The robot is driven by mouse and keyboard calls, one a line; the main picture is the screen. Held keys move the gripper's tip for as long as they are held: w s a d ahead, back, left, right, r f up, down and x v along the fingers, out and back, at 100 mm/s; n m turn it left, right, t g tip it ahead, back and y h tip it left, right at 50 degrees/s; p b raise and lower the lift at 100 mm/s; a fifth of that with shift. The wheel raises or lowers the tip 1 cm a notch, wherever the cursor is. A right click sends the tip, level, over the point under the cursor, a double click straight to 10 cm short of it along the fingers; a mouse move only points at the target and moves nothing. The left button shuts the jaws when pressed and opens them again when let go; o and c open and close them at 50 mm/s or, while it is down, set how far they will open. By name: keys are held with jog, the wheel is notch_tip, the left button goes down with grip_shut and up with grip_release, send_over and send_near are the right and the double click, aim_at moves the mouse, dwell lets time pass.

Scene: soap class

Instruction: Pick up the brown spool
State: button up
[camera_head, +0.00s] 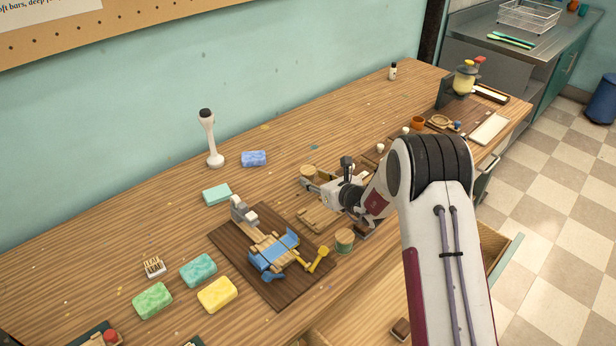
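Two round wooden-topped things could be spools. One (308,170) shows a light brown top on the table, just beyond my gripper's tip; its lower side is hidden. The other (344,238) has a wooden top and a greenish side, and stands upright below my gripper in the picture, by the dark board. I cannot tell for sure which is the brown spool. My gripper (309,187) is low over the table, pointing left, with its tip close to the first round thing. Whether it touches it, and how far its fingers are apart, is too small to tell.
A wooden slatted piece (319,217) lies below my gripper. A dark board (226,240) carries a blue and wooden device (272,252). Soap bars, including a yellow one (217,295), lie at left. A white stand (209,140) is at the back. Small cups (417,123) stand right.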

aim_at(311, 177)
jog(key=shift+w, duration=0.1)
dwell(0.3)
jog(key=shift+x, duration=2.55)
jog(key=shift+d+f, duration=0.1)
jog(key=shift+f, duration=0.05)
jog(key=c, duration=0.9)
